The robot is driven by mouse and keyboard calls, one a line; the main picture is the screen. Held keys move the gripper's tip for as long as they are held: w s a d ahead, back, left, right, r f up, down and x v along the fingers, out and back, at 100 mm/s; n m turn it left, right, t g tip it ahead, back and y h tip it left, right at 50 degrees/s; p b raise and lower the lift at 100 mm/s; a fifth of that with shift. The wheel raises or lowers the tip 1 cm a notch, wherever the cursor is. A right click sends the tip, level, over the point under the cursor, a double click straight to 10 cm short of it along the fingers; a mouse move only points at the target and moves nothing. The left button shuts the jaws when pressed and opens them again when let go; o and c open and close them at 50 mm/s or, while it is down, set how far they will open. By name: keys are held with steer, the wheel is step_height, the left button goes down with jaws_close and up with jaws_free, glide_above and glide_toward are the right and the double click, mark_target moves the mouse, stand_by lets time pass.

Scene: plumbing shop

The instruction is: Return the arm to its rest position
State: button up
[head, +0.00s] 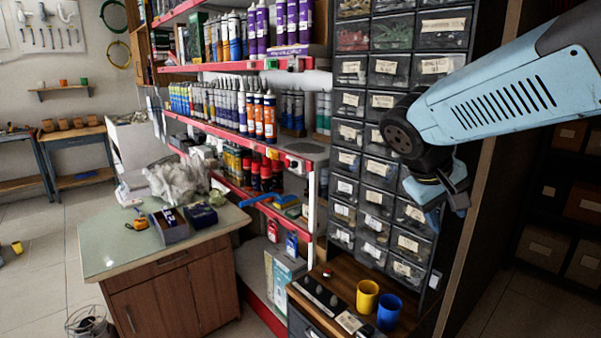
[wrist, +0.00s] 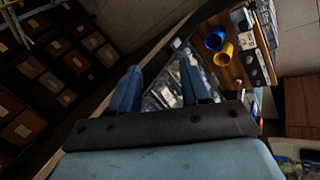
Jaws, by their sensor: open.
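My arm (head: 500,90) reaches in from the upper right of the head view, a light blue link with dark vents. My gripper (head: 445,205) hangs below its dark joint, in front of the wall of small labelled drawers (head: 376,140). In the wrist view my gripper (wrist: 160,88) shows two blue fingers spread apart, with nothing between them. The drawers show beyond the fingers.
A yellow cup (head: 367,297) and a blue cup (head: 389,312) stand on a wooden top below the drawers. Red-edged shelves (head: 240,66) hold bottles and tubes. A glass-topped counter (head: 125,245) stands left. Dark shelves with boxes (head: 541,245) are at right.

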steer(key=s+a+m+t+y, duration=0.2)
steer(key=s+a+t+y, duration=0.1)
steer(key=s+y, duration=0.2)
steer(key=shift+s+a+r+y, duration=0.2)
steer(key=shift+s+r+y, duration=0.25)
steer(key=shift+s, duration=0.95)
steer(key=shift+c, duration=0.4)
stand_by(0.4)
